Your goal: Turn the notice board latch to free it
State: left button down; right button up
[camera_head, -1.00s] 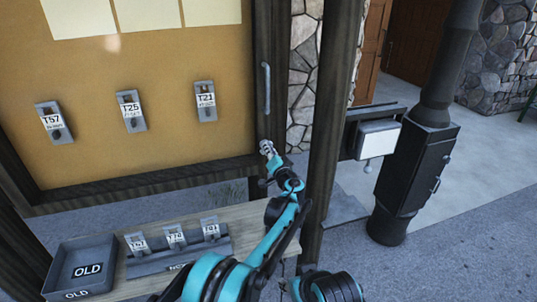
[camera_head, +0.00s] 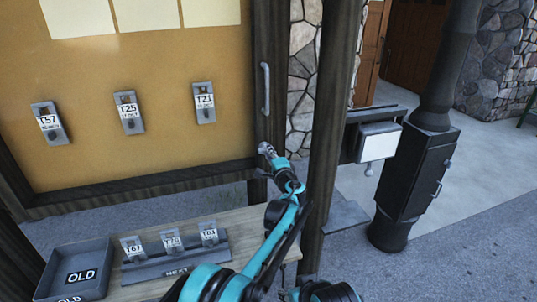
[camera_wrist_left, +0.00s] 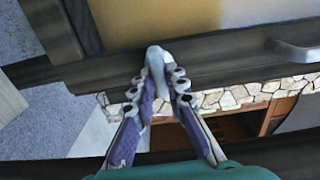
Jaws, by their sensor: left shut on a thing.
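The notice board (camera_head: 165,75) has a dark wooden frame and a tan face. Its latch (camera_wrist_left: 155,60) is a small pale grey piece on the right part of the frame, seen between my fingertips in the left wrist view. My left gripper (camera_head: 266,150) is shut on the latch at the lower right of the board, below the grey bar handle (camera_head: 265,88). The left wrist view also shows this gripper (camera_wrist_left: 163,72) with both fingers against the latch. The latch's turn angle is hard to tell. My right gripper is not in view.
Several labelled tags hang on or stand below the board, such as T25 (camera_head: 130,112). A shelf (camera_head: 235,222) holds a grey OLD tray (camera_head: 105,262) and a tag rack (camera_head: 165,268). A dark post (camera_head: 325,120) stands close right of my left gripper.

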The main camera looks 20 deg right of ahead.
pick_arm(q)
jog(key=shift+d+m, duration=0.1)
jog(key=shift+m, duration=0.2)
jog(key=c, duration=1.5)
grip_release()
jog(key=shift+c, duration=0.2)
jog(key=s, duration=0.7)
jog(key=shift+s+d, duration=0.15)
jog(key=shift+s, duration=0.1)
